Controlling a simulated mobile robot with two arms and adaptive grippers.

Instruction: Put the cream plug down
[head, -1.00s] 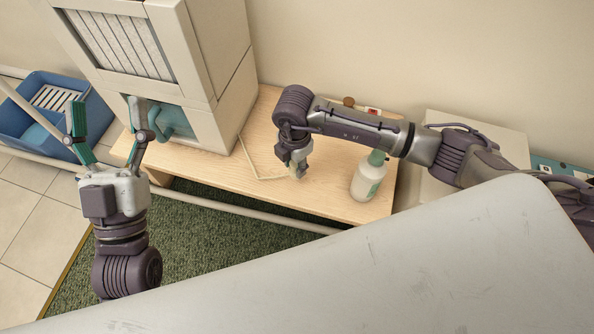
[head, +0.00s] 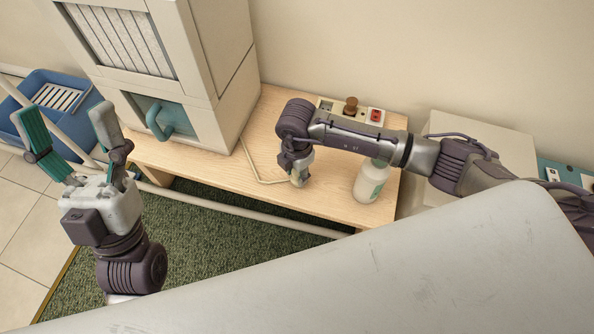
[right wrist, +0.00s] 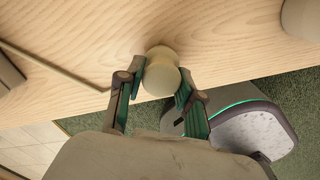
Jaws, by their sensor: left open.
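The cream plug (right wrist: 162,74) is round and sits between the fingers of my right gripper (right wrist: 160,90) in the right wrist view. The fingers close on its two sides. In the head view my right gripper (head: 299,178) is low over the front part of the wooden bench (head: 225,170) and mostly hides the plug. Whether the plug touches the wood cannot be told. A thin cream cord (head: 256,170) runs from the tall beige cabinet to it. My left gripper (head: 72,135) is open and empty at the left, in front of the bench.
A white bottle (head: 370,182) stands just right of my right gripper. The beige cabinet (head: 225,85) fills the bench's left part. A panel with a brown knob (head: 351,105) and a red switch (head: 376,116) is behind my right arm. A blue bin (head: 30,105) is far left.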

